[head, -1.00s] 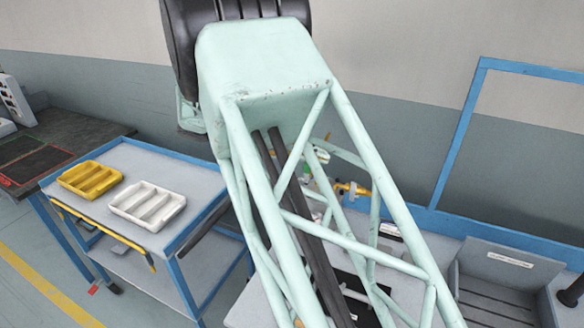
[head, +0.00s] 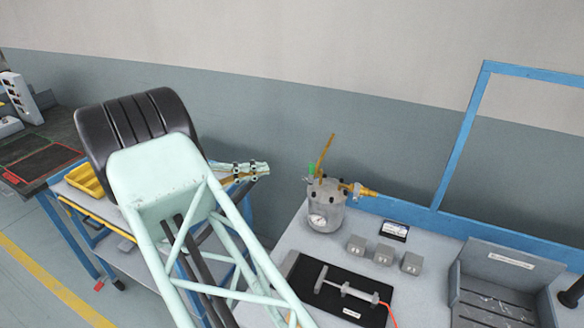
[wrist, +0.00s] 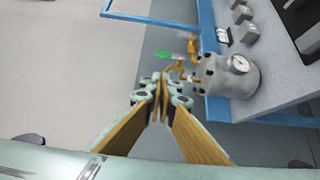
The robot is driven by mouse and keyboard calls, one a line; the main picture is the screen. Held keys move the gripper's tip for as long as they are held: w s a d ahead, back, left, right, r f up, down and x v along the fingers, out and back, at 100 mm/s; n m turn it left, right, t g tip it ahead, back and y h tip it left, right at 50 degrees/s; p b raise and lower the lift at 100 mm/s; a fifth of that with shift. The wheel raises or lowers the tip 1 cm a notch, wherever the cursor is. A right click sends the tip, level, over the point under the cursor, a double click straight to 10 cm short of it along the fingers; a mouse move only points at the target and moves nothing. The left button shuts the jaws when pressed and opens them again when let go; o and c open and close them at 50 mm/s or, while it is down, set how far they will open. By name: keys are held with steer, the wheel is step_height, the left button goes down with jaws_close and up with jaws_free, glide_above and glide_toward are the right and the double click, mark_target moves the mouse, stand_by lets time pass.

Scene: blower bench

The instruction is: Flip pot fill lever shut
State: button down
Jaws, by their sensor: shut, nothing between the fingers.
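The grey metal pot (head: 325,212) with a round gauge stands at the left end of the bench; it also shows in the wrist view (wrist: 230,80). A long orange lever (head: 326,152) stands up steeply from its top. A small green handle (head: 311,169) sits left of that lever and shows in the wrist view (wrist: 170,56). A brass valve fitting (head: 358,190) sticks out to the right. Which handle is the fill lever is not marked. My gripper (head: 262,171) is shut and empty, left of the pot and apart from it. In the wrist view its fingertips (wrist: 159,82) meet.
A black mat (head: 310,270) with a T-handled tool lies in front. A grey bin (head: 505,285) stands at right. A cart with a yellow tray (head: 84,181) is at left.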

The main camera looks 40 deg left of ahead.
mark_target(311, 169)
steer(key=shift+s+a+f+t, duration=0.3)
steer(key=shift+s+a, duration=0.3)
steer(key=shift+a, duration=0.15)
steer(key=shift+w, duration=0.1)
steer(key=s+d+x, duration=0.1)
steer(key=d+x, duration=0.1)
steer(key=x, duration=1)
steer(key=shift+d, duration=0.4)
